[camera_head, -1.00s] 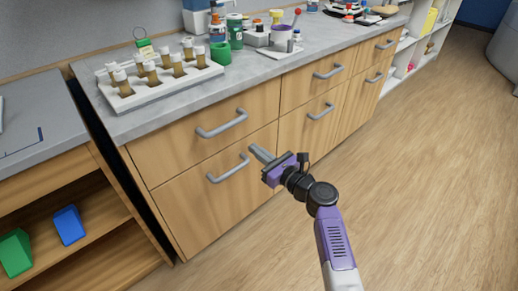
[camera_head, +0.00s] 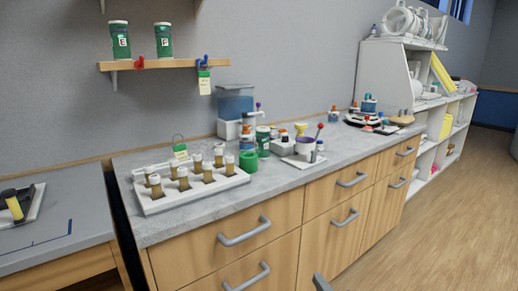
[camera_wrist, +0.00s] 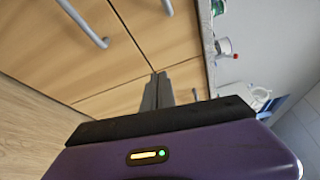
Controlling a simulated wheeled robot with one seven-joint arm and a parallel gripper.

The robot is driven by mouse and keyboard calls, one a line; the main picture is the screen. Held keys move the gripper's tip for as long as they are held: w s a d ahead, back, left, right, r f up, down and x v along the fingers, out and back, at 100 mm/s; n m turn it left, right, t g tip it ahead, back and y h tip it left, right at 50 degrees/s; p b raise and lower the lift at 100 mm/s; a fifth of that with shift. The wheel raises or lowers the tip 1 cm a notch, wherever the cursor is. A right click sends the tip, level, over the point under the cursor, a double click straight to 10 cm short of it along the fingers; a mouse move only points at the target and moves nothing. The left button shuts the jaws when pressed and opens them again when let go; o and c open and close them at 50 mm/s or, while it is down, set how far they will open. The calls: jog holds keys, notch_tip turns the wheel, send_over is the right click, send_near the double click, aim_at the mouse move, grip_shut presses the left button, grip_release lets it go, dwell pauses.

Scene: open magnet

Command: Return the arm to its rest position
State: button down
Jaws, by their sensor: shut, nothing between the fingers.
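My gripper (camera_wrist: 157,92) shows in the wrist view with its two grey fingers together and nothing between them. It is in front of the wooden drawers (camera_wrist: 130,25) of the counter unit, apart from a grey handle (camera_wrist: 82,24). In the head view only a grey fingertip (camera_head: 321,283) shows at the bottom edge, in front of the drawers. The rest of my arm is out of the head view.
The grey countertop (camera_head: 215,205) holds a white rack (camera_head: 160,205) of several capped vials, a green cup (camera_head: 248,162) and other labware. A wall shelf (camera_head: 150,66) carries two green canisters. Open wooden floor (camera_head: 440,235) lies to the right.

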jog(key=s+d+r+n+h+p, duration=0.25)
jog(key=s+n, duration=0.25)
jog(key=s, duration=0.6)
jog(key=s+d+r+n+h+p, duration=0.1)
jog(key=s+d+n, duration=0.35)
jog(key=s, duration=0.75)
jog(key=s+a+r+n+g+p, duration=0.1)
jog(key=s+r+n+p, duration=0.2)
jog(key=s, duration=1)
jog(key=s+a+r+n+g+p, duration=0.1)
jog(key=s+a+r+n+p, duration=0.1)
jog(key=s+r+n, duration=0.3)
jog(key=r+p+v, duration=0.1)
jog(key=r+v, duration=0.1)
jog(key=v, duration=0.7)
jog(key=shift+w+a+p, duration=0.2)
jog(key=shift+a+p, duration=0.1)
jog(key=shift+p, duration=0.1)
